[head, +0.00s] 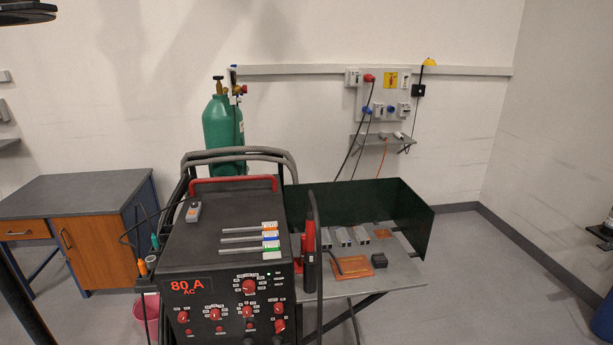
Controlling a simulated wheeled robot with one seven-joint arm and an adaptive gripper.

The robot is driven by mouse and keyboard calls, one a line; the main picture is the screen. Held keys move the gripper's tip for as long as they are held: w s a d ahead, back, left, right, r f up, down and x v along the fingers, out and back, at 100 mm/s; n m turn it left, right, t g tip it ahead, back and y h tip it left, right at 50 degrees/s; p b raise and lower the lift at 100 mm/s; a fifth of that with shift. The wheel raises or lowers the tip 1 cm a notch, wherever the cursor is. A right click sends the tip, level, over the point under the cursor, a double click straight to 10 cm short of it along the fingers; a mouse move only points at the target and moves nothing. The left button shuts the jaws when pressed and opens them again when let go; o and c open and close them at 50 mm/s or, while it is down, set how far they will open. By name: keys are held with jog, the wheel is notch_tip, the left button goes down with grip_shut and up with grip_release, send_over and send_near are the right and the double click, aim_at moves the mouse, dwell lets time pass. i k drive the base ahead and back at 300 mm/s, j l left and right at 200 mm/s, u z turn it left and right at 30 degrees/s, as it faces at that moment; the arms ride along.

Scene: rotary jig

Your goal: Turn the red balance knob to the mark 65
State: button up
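A black welding machine (225,245) stands at the front centre. Its front panel shows "80 A AC" in red on a display (190,286). The panel carries several red knobs: a larger one (249,287) at upper right of the panel, and smaller ones below it, such as the left knob (183,317), a middle knob (214,314) and a right knob (279,309). The scales and labels are too small to read, so I cannot tell which is the balance knob or where it points. My gripper is not clearly in view.
Several rods (250,239) and a small grey device (193,211) lie on the machine's top. A red-and-black torch (310,250) stands at its right side, by the welding table (400,272) with dark green screens (415,220). A green gas cylinder (222,130) stands behind.

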aim_at(216, 313)
jog(key=u, duration=1.3)
jog(key=i+l+z, duration=0.1)
jog(key=i, duration=0.4)
jog(key=i+l+z, duration=0.1)
jog(key=i+l, duration=0.2)
jog(key=i, duration=0.2)
